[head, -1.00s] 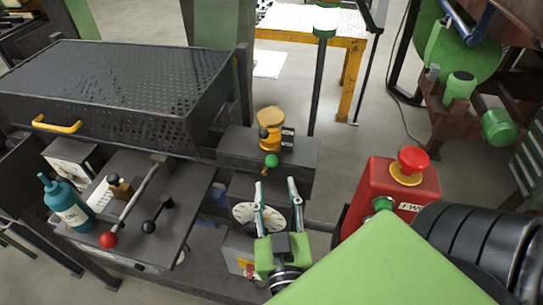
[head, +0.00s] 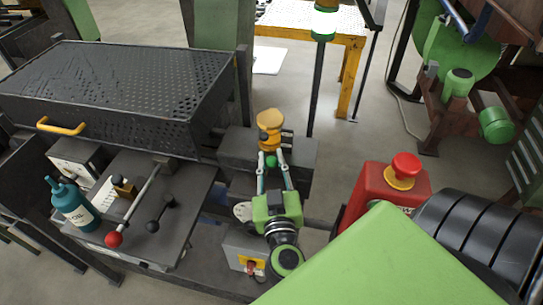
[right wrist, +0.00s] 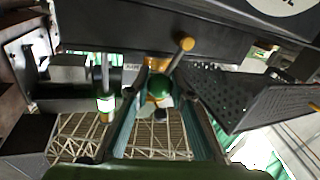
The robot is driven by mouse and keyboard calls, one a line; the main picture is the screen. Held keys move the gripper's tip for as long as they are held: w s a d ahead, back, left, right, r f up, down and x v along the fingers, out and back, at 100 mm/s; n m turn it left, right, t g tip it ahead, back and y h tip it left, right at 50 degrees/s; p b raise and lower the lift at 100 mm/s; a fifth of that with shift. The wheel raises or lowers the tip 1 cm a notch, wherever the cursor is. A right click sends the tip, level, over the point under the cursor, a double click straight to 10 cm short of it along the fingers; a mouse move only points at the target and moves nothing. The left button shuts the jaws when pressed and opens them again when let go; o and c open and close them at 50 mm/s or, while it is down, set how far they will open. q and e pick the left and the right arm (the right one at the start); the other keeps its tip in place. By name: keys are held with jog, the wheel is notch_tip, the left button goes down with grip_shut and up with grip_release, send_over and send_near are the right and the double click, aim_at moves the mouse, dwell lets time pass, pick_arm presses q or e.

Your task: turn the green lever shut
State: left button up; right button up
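The green lever's round knob (head: 271,160) shows in the head view just in front of a yellow-orange valve body (head: 270,121) on a dark block. My right gripper (head: 271,154) is open, with its two fingers on either side of the knob. In the right wrist view the green knob (right wrist: 160,87) lies between the fingers (right wrist: 161,77), with visible gaps; I see no clear contact. The lever's stem is mostly hidden behind the knob and fingers. My left gripper is not in view.
A red box with a red button (head: 405,165) stands right of my gripper. On the left are a red-knobbed lever (head: 114,239), a black-knobbed lever (head: 150,226), a teal oil bottle (head: 72,205) and a perforated black cover (head: 120,88). A round dial (head: 243,211) is partly hidden by my gripper.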

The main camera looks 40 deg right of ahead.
grip_shut()
jog(key=shift+s+d+f+m+t+h, duration=0.15)
jog(key=shift+s+d+f+m+h, duration=0.1)
jog(key=shift+m, duration=0.45)
jog(key=shift+s+d+f+m+t+h, duration=0.15)
jog(key=shift+s+m, duration=0.1)
jog(key=shift+m, duration=0.45)
jog(key=o, duration=1)
grip_release()
